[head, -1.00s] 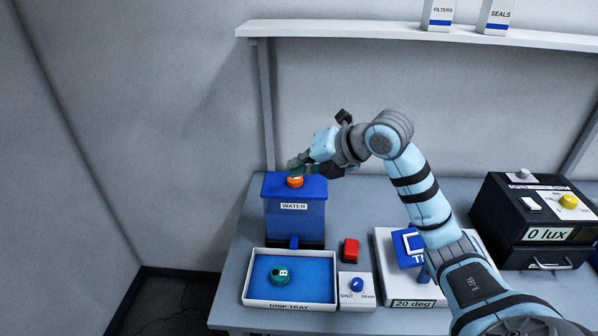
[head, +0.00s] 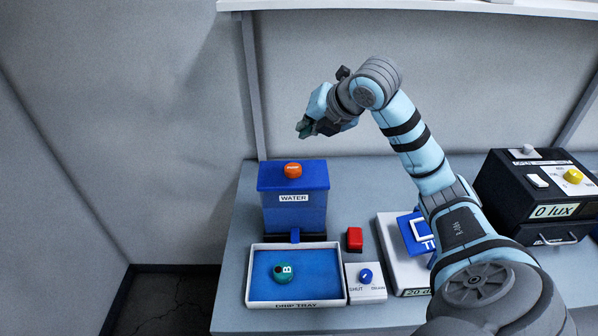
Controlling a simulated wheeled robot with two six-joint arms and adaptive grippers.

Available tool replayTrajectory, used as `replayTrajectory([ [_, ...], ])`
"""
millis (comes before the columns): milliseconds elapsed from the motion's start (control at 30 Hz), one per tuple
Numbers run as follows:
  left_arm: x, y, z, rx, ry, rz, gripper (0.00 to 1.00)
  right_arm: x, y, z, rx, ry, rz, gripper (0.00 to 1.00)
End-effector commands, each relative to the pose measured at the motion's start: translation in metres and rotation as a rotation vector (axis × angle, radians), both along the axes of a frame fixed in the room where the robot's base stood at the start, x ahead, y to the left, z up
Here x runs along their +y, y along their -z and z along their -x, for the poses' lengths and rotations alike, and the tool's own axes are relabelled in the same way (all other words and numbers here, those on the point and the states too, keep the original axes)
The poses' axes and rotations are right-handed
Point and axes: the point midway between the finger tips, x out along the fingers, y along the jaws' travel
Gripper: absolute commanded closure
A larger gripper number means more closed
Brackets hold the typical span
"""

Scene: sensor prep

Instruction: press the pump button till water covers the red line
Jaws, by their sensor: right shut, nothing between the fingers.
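The blue tank labelled WATER (head: 281,217) stands upright at the back left of the bench. An orange pump button (head: 293,171) sits on its lid, fully in sight. My right gripper (head: 304,131) is shut and empty, above the button and clear of it. No water level or red line can be made out on the tank. The blue-floored drip tray (head: 320,289) lies in front of the tank, with a round teal piece marked B (head: 283,272) in it. My left gripper is out of view.
A small box with a blue SHUT/DRAIN knob (head: 366,276) sits right of the tray, with a red block (head: 354,239) behind it. A white unit (head: 391,244) and a black lux box (head: 512,200) stand further right. A shelf (head: 400,6) runs above.

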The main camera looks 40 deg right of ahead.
Motion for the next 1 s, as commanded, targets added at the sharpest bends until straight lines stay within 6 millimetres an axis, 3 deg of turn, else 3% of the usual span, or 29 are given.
replayTrajectory([
  [33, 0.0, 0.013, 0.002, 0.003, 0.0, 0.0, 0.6, 0.001, 0.014, -0.004, 0.002, -0.001, -0.004, 1.0],
  [167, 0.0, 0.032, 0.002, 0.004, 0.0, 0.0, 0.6, 0.002, 0.036, -0.01, 0.006, -0.004, -0.002, 1.0],
  [333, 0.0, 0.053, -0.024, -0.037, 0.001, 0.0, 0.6, 0.002, 0.061, -0.01, 0.006, -0.004, -0.002, 1.0],
  [433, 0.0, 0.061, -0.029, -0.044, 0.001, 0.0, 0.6, 0.001, 0.071, -0.009, 0.004, -0.002, -0.002, 1.0],
  [700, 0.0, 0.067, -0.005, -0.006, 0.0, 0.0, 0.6, 0.0, 0.077, -0.008, 0.004, 0.0, -0.002, 1.0],
  [1000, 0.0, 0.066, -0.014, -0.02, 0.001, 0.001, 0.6, 0.002, 0.076, -0.009, 0.004, -0.003, -0.003, 1.0],
])
